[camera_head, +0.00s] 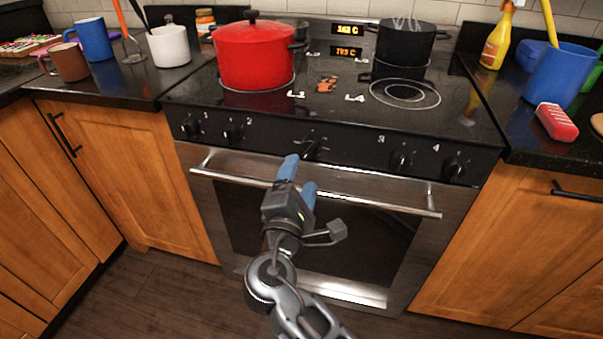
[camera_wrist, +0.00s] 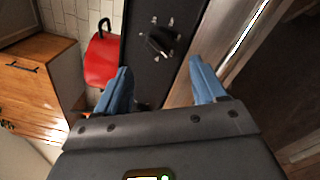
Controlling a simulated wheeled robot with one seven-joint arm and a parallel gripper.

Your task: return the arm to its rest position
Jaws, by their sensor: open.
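My gripper (camera_head: 299,180) is in front of the stove, close to the oven door's handle bar and below the middle control knob. Its two blue fingers are apart with nothing between them. In the wrist view my gripper (camera_wrist: 163,88) is open, with the black control panel (camera_wrist: 135,50) and a knob (camera_wrist: 159,41) beyond the fingertips. My arm reaches up from the bottom of the head view. I cannot tell whether a finger touches the handle bar.
The oven handle (camera_head: 370,197) crosses the stove front (camera_head: 330,145) near my gripper. A red pot (camera_head: 254,55) and a black pot (camera_head: 404,45) stand on the cooktop. Wooden cabinets (camera_head: 120,165) flank the oven. Bare floor (camera_head: 150,300) shows at lower left.

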